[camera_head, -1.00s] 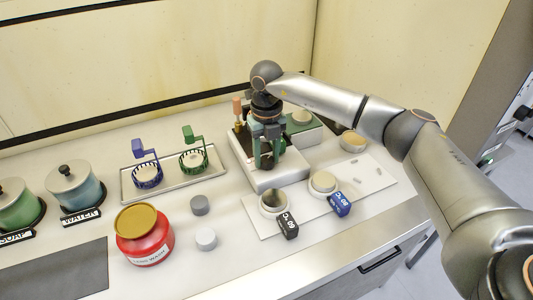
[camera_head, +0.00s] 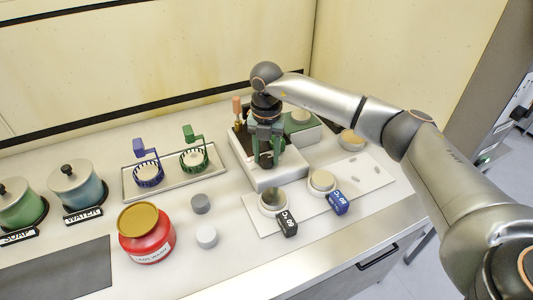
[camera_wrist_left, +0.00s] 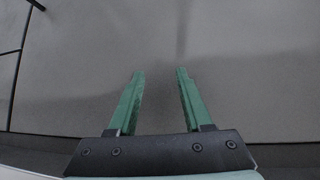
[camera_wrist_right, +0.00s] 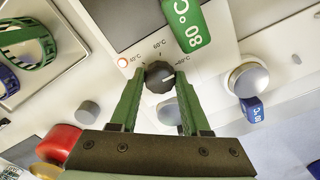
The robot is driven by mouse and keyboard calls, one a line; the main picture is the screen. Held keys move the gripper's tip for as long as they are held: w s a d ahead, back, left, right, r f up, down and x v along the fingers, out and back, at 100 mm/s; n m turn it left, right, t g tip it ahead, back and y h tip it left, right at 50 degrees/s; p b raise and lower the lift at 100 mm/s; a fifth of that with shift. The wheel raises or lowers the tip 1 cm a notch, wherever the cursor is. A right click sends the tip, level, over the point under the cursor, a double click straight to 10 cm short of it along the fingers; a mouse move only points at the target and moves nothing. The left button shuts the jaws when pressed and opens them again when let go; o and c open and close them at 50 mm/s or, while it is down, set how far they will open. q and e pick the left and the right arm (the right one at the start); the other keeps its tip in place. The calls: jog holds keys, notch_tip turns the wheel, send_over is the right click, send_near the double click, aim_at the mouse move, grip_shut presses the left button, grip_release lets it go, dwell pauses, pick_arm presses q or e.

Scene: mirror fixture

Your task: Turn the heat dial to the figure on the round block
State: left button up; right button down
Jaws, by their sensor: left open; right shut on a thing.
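The heat dial (camera_wrist_right: 159,76) is a dark knob with a white pointer line, ringed by marks for 40, 60 and 80 °C. Its pointer aims right, toward the 80 °C side; I cannot tell if it sits exactly on that mark. My right gripper (camera_head: 268,158) is shut on the dial, one green finger on each side in the right wrist view (camera_wrist_right: 158,80). A green block (camera_wrist_right: 187,22) reading 80 °C lies beyond the dial. I cannot tell whether it is the round block. My left gripper (camera_wrist_left: 160,75) is open and empty over plain grey.
A black block (camera_head: 288,223) and a blue block (camera_head: 340,203) with small figures lie by two round dishes. Grey cylinders (camera_head: 200,204), a red jar (camera_head: 145,245) and a tray (camera_head: 130,192) with blue and green baskets stand left.

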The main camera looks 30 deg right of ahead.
aim_at(267, 157)
dwell(0.3)
jog(key=shift+c, duration=1.9)
grip_release()
jog(key=shift+r, duration=0.1)
notch_tip(267, 157, up, 12)
jog(key=b, duration=0.1)
jog(key=shift+r, duration=0.2)
